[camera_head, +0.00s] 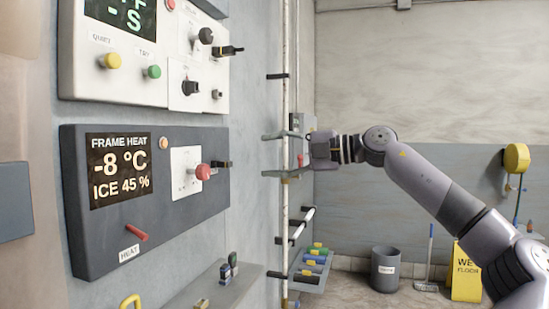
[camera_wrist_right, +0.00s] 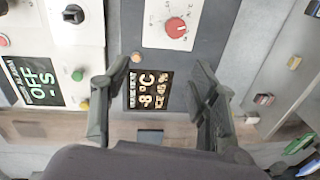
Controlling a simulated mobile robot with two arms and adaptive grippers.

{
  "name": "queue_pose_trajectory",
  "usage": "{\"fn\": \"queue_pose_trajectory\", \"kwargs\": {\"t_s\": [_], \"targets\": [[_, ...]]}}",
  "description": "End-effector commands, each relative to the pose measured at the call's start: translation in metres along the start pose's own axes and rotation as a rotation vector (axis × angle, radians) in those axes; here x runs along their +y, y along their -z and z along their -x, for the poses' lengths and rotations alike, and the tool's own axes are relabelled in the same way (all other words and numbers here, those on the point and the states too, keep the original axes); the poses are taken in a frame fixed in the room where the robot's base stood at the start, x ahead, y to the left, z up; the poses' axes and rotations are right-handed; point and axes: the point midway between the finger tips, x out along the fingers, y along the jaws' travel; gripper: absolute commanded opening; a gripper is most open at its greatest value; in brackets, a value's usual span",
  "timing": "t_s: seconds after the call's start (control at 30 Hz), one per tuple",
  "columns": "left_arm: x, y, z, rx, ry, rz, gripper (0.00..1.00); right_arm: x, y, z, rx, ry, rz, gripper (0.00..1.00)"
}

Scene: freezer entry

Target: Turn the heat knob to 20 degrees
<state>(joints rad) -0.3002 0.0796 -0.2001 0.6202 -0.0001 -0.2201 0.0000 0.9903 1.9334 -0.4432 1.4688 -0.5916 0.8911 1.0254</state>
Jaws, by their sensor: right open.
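The dark frame heat panel (camera_head: 100,240) is on the left wall. Its display (camera_head: 120,170) reads -8 °C and ICE 45 %. A red knob (camera_head: 203,172) sits on a white dial plate at the panel's right. In the right wrist view the red knob (camera_wrist_right: 176,27) is beyond the fingertips, above the display (camera_wrist_right: 151,90). A red lever (camera_head: 136,233) sticks out above a HEAT label (camera_head: 129,253). My right gripper (camera_head: 268,155) is open and empty, right of the panel and apart from the knob; its spread fingers show in the wrist view (camera_wrist_right: 163,66). My left gripper is out of view.
A white panel (camera_head: 140,85) with yellow and green buttons and dark switches is above. A grey ledge (camera_head: 215,292) with small items is below the panel. A pipe (camera_head: 285,60) runs up the wall. A bin (camera_head: 385,268) and yellow floor sign (camera_head: 466,275) stand farther back.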

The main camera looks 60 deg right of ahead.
Motion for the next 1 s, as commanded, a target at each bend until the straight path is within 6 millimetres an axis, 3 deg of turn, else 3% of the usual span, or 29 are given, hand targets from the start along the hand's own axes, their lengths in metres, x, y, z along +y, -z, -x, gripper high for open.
{"fn": "queue_pose_trajectory", "kwargs": {"t_s": [0.37,0.53,0.73,0.87,1.0], "targets": [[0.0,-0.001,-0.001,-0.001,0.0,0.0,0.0,0.0,0.003,-0.003,0.008,0.003,0.012,0.55],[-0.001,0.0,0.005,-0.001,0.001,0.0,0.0,0.004,0.033,-0.035,0.096,0.024,0.183,0.55],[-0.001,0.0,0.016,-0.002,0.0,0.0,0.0,0.004,0.07,-0.07,0.206,-0.011,0.547,0.55],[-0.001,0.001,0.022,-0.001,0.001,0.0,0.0,-0.001,0.064,-0.07,0.187,-0.067,0.735,0.55],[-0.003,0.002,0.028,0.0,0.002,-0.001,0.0,-0.015,0.034,-0.055,0.097,-0.102,0.865,0.55]]}}
